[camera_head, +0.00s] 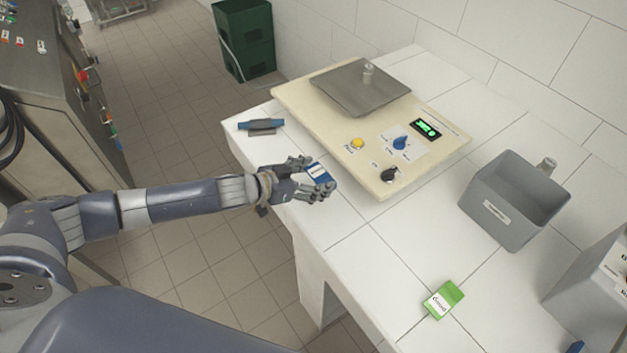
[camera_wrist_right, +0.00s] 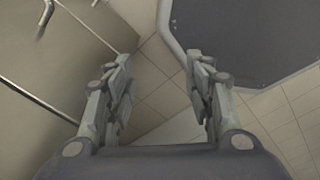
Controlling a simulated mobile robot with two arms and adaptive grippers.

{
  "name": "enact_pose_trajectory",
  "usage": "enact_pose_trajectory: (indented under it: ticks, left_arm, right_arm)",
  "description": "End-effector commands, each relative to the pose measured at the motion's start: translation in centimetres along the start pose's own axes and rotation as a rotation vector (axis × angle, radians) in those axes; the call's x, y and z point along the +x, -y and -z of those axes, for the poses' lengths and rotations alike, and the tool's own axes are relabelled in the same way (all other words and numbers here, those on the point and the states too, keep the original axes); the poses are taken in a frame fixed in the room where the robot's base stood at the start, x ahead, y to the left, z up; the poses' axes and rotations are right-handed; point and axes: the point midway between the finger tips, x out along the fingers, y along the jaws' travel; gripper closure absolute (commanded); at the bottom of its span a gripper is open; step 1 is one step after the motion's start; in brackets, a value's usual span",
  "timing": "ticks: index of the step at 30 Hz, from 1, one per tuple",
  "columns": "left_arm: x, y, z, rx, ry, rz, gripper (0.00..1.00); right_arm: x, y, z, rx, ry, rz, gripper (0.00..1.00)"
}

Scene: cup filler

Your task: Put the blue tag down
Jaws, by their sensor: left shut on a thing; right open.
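The blue tag (camera_head: 319,173), with a white label, sits between the fingers of my left gripper (camera_head: 318,178) in the head view. The left gripper is shut on it at the left edge of the white tiled table (camera_head: 350,250). I cannot tell whether the tag touches the table top. My right gripper (camera_wrist_right: 160,95) is open and empty in the right wrist view, over the tiled floor. It does not show in the head view.
A cream filler panel (camera_head: 300,100) with knobs stands just behind the left gripper. A blue and grey item (camera_head: 260,125) lies at the table corner. A grey bin (camera_head: 497,215) and a green tag (camera_head: 443,299) are to the right. The table's front middle is clear.

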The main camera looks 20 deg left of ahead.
Motion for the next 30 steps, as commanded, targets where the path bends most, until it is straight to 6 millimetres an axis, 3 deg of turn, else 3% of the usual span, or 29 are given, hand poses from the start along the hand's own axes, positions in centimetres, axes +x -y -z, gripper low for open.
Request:
enact_pose_trajectory:
  ticks: [3, 12, 24, 25, 27, 30]
  left_arm:
    - [0.4, 0.7, 0.3, 0.001, 0.0, 0.003, 0.42]
    - [1.9, 0.6, -2.8, -0.001, 0.0, 0.0, 0.42]
    - [2.1, 0.6, -3.4, 0.001, 0.001, 0.001, 0.43]
    - [2.0, 0.7, -3.3, 0.001, 0.0, 0.001, 0.19]
    - [2.0, 0.6, -3.3, 0.001, 0.001, 0.001, 0.06]
    - [2.0, 0.6, -3.3, 0.001, 0.001, 0.001, 0.06]
  right_arm:
    - [-0.3, -0.3, -0.1, -0.002, 0.001, -0.003, 0.52]
    - [-0.9, -0.5, -0.1, -0.003, 0.002, -0.006, 0.52]
    - [-0.6, -0.5, -0.1, -0.003, 0.001, -0.005, 0.52]
    - [-0.7, -0.5, -0.1, -0.003, 0.001, -0.005, 0.52]
    - [-0.7, -0.5, -0.1, -0.003, 0.001, -0.005, 0.52]
    - [-0.7, -0.5, -0.1, -0.003, 0.001, -0.005, 0.52]
